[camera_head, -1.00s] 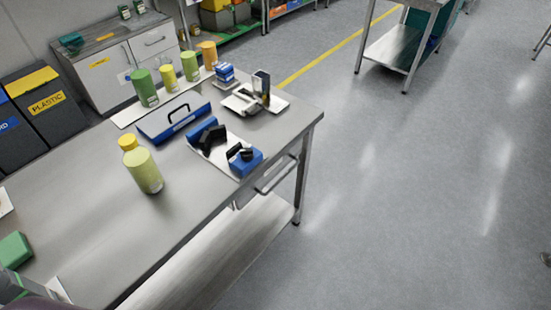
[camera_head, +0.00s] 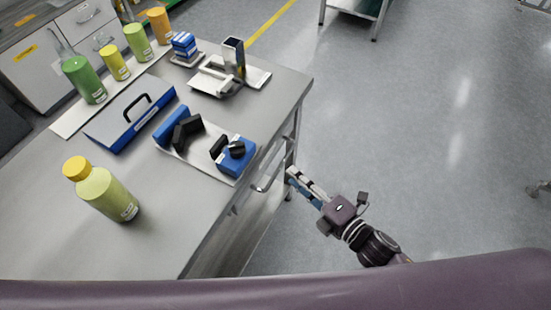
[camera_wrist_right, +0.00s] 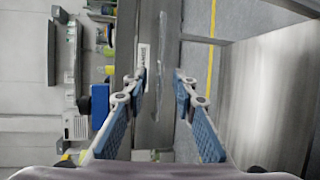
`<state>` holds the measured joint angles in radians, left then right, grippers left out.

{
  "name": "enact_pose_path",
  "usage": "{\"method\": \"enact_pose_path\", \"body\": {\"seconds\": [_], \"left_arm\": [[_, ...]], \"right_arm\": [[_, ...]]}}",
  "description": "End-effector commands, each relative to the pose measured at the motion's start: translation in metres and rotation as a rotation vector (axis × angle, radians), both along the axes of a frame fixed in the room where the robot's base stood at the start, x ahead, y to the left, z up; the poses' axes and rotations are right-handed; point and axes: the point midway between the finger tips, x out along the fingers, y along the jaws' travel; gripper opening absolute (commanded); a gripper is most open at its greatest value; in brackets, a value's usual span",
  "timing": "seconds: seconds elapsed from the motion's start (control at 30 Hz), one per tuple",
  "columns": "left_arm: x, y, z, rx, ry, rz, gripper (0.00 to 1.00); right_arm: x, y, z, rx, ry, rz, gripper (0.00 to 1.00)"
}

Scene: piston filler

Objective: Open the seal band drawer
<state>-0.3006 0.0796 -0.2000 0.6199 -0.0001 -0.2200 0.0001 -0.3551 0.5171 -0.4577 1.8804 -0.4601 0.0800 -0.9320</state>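The drawer (camera_head: 243,197) is under the table's right edge and looks shut, with a grey bar handle (camera_head: 266,178) on its front. My right gripper (camera_head: 289,177) is just right of the handle, its fingers pointing toward the drawer front. In the right wrist view my right gripper (camera_wrist_right: 162,80) is open, with blue-padded fingers apart on either side of the handle bar (camera_wrist_right: 170,50). The drawer front carries a small white label (camera_wrist_right: 143,56). I cannot tell whether the fingers touch the handle. My left gripper is out of view.
The steel table (camera_head: 60,215) holds a yellow-capped bottle (camera_head: 108,196), a blue-edged case (camera_head: 130,116), a tray with blue and black parts (camera_head: 200,155) and several bottles at the back. Clear floor (camera_head: 400,130) lies to the right. My purple arm crosses the bottom.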

Motion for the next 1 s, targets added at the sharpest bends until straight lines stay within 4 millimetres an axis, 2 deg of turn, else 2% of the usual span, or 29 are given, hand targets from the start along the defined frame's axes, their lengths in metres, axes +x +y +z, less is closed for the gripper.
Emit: {"method": "enact_pose_path", "body": {"seconds": [0.4,0.6,0.87,1.0], "left_arm": [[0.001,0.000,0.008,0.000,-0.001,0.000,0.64],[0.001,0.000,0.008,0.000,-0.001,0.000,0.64],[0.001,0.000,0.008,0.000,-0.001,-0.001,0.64],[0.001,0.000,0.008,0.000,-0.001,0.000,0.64]], "right_arm": [[0.047,0.032,-0.009,0.002,0.000,-0.002,0.26],[0.056,0.039,-0.012,0.001,0.001,-0.002,0.26],[0.057,0.039,-0.013,0.002,0.002,-0.003,0.26],[0.057,0.039,-0.013,0.002,0.002,-0.003,0.11]]}}
